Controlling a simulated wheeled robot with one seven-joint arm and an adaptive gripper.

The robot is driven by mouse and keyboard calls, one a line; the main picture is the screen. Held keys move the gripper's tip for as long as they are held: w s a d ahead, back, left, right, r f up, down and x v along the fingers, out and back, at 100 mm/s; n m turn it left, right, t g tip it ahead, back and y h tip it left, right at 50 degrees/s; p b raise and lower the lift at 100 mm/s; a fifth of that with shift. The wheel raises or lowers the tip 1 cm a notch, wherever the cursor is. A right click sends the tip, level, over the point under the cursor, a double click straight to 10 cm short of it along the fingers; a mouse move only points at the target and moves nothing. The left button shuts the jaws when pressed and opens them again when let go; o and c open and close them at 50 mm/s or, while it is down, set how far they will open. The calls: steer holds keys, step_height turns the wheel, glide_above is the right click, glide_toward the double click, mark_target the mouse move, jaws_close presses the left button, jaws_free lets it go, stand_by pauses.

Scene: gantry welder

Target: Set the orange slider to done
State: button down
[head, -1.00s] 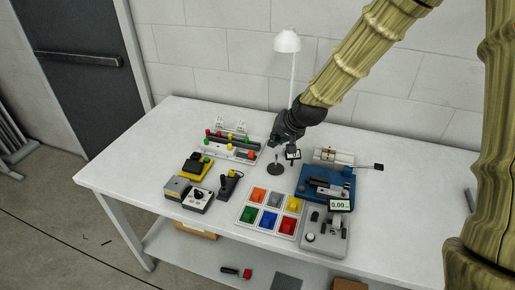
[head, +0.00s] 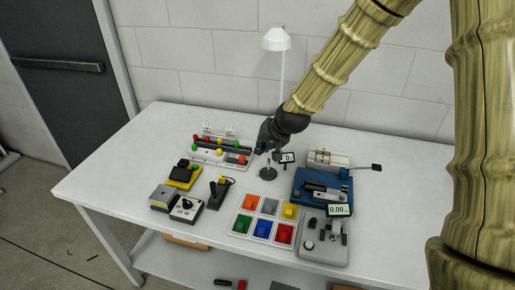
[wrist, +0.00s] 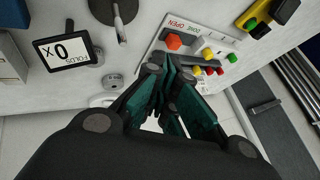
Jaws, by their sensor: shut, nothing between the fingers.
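The orange slider knob (head: 243,160) sits at the right front end of the white slider panel (head: 205,156) at the back left of the table. In the wrist view the orange knob (wrist: 173,41) is at one end of the panel, close to the red word OPEN, with the word DONE beside it. My gripper (head: 261,150) is shut and empty, just right of the knob. In the wrist view its dark green fingers (wrist: 168,80) point toward the panel, apart from the knob. The slot under the knob is hard to make out.
A small display (wrist: 62,51) reads 0 X. Several coloured knobs line the rack behind. A coloured tile tray (head: 240,222) and blue device (head: 303,203) stand nearer. The table's left end is clear.

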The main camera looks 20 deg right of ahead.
mark_target(242, 159)
steer(key=shift+p+x, duration=0.85)
steer(key=shift+x, duration=3.7)
